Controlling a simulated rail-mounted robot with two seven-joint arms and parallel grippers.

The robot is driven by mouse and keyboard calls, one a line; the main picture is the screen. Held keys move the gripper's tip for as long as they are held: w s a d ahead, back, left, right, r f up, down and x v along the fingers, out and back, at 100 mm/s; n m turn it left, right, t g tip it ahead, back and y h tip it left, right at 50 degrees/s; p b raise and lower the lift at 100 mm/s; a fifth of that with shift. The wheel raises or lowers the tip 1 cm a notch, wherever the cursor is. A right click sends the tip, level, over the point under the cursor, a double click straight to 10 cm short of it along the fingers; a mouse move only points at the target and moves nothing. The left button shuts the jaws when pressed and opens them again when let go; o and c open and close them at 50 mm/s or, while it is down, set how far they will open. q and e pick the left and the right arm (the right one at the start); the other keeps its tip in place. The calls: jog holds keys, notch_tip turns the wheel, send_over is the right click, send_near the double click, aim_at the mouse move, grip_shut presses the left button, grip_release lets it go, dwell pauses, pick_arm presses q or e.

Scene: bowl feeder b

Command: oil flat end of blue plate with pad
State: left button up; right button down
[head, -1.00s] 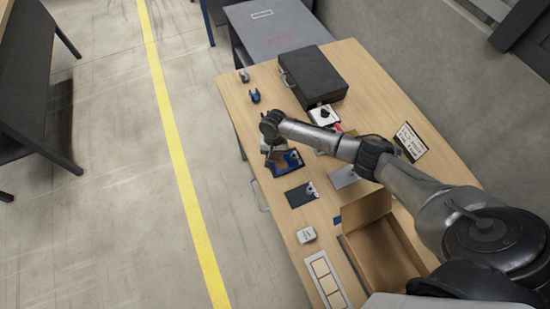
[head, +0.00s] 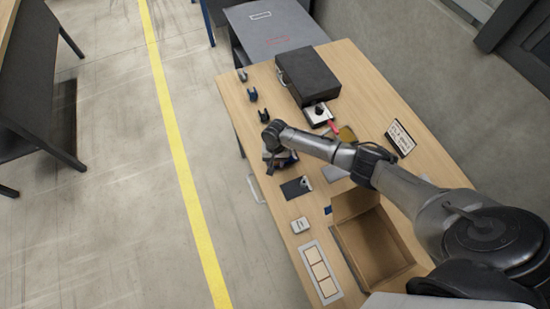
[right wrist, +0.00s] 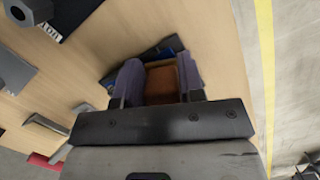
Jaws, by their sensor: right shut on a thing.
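My right gripper (head: 275,158) is over the near-left part of the table. In the right wrist view its two fingers (right wrist: 160,82) are closed on a brown-orange pad (right wrist: 163,80). A dark, blue-edged piece (right wrist: 165,48) lies just behind the pad; I cannot tell whether they touch. In the head view the gripper and arm mostly hide this piece. A dark flat plate (head: 293,189) with a pale bit at its corner lies beside the gripper. I cannot tell which piece is the blue plate or where its flat end is. My left gripper is not in view.
Small clips (head: 252,95) line the table's left edge. A black case (head: 308,75) stands at the back. An open cardboard box (head: 372,243), a white small box (head: 299,225) and a framed strip (head: 320,272) are nearer. A sign (head: 400,138) stands right.

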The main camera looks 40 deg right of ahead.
jog(key=shift+s+a+r+p, duration=0.1)
jog(key=shift+s+r+p, duration=0.1)
jog(key=shift+r, duration=0.4)
jog(key=shift+s+a+r+p, duration=0.1)
jog(key=shift+s+r+p, duration=0.1)
jog(key=shift+r, duration=0.4)
jog(key=shift+s+r+p, duration=0.2)
jog(key=shift+r+p, duration=0.1)
jog(key=shift+w+r+p, duration=0.25)
jog(key=shift+r+p, duration=0.8)
jog(key=shift+p, duration=0.05)
pick_arm(q)
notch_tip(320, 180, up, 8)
jog(key=p, duration=0.3)
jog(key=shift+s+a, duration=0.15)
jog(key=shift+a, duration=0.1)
pick_arm(e)
notch_tip(320, 180, up, 3)
jog(key=shift+d+f, duration=0.1)
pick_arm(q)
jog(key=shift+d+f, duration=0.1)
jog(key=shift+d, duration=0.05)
